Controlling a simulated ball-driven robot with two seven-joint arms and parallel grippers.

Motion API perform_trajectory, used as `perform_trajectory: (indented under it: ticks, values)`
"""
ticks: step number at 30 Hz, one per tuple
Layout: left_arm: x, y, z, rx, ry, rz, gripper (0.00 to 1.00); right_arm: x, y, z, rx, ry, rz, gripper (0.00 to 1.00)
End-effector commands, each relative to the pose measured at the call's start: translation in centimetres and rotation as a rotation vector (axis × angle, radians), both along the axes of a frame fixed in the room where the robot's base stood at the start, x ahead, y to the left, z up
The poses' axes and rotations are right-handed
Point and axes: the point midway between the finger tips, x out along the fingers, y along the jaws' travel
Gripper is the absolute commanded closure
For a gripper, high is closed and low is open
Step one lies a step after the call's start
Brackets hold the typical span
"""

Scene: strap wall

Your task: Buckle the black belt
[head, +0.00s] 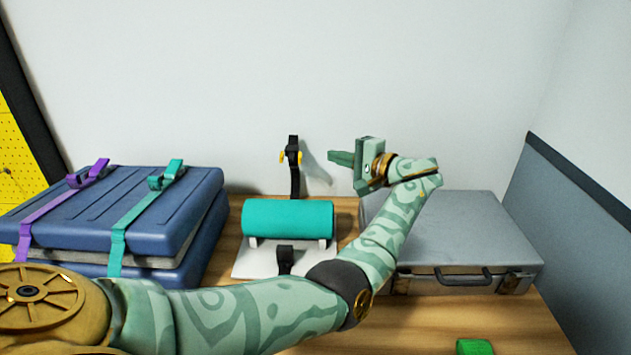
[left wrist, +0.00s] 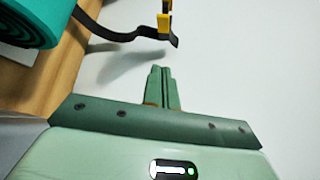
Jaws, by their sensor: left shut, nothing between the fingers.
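The black belt (head: 295,182) stands up behind a teal roll (head: 288,219), with a yellow buckle part (head: 290,157) near its top. A black piece of it (head: 285,256) shows in front of the roll, on the white base (head: 250,262). The left wrist view shows the belt (left wrist: 110,32) bending away from the roll, with yellow (left wrist: 164,20) near its end. My left gripper (head: 338,158) is shut and empty, to the right of the belt's upper end and apart from it. Its fingertips (left wrist: 160,70) point towards the belt end in the left wrist view. My right gripper is not in view.
Blue cases (head: 150,245) with a purple strap (head: 84,178) and a teal strap (head: 140,215) stand at the left. A grey briefcase (head: 460,235) lies at the right. A green block (head: 474,347) sits at the front edge. The wall is close behind.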

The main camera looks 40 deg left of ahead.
Motion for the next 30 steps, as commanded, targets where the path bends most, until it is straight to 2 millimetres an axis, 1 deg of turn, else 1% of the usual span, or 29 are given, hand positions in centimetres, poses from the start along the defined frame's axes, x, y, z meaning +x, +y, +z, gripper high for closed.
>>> perform_trajectory:
  ticks: [1,5,7,11,15,21,25,30]
  values:
    - [0.2,0.0,-1.6,0.001,0.008,0.001,1.00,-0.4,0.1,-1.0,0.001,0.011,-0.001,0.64]
    - [0.2,0.5,-1.8,0.001,0.009,0.001,1.00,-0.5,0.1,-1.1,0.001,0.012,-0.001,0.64]
    - [0.2,1.2,-1.7,0.001,0.007,0.002,1.00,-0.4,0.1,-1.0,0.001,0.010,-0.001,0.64]
    - [0.0,3.4,-1.9,0.002,0.008,0.004,1.00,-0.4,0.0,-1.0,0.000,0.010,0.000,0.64]
    - [0.0,5.9,-2.3,0.001,0.007,0.002,1.00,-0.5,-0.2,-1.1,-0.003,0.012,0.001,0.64]
    - [-0.1,8.8,-2.7,0.002,0.009,0.000,1.00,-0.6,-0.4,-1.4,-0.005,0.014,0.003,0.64]
    - [-0.1,9.7,-2.8,0.001,0.008,0.000,1.00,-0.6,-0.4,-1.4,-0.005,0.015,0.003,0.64]
    - [-0.1,9.9,-2.8,0.001,0.008,-0.001,1.00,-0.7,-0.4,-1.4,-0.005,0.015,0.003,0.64]
